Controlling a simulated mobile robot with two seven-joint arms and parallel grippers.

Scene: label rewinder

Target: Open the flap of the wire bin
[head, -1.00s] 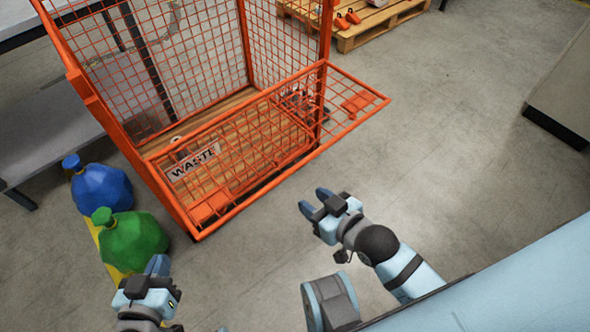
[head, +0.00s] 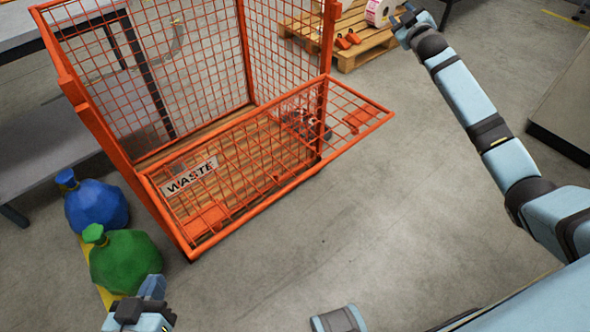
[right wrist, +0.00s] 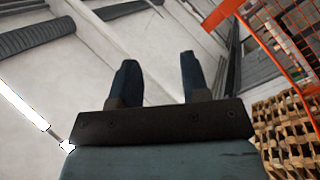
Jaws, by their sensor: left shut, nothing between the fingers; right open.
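The orange wire bin (head: 100,125) stands in the middle left of the head view. Its front mesh flap (head: 262,150) carries a WASTE sign (head: 188,177) and leans outward, its right corner sticking out past the right front post. Its exact angle is unclear. My left gripper (head: 152,285) is shut and empty at the bottom left, apart from the bin. My right gripper (head: 406,14) is raised at the top right, beyond the flap and apart from it. In the right wrist view its fingers (right wrist: 160,82) stand apart with nothing between; orange mesh (right wrist: 285,40) shows to the right.
A blue sack (head: 95,207) and a green sack (head: 124,262) lie left of the bin. A grey table (head: 45,145) stands at the left. A wooden pallet (head: 362,52) with a label roll (head: 380,12) is behind. The floor right of the bin is clear.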

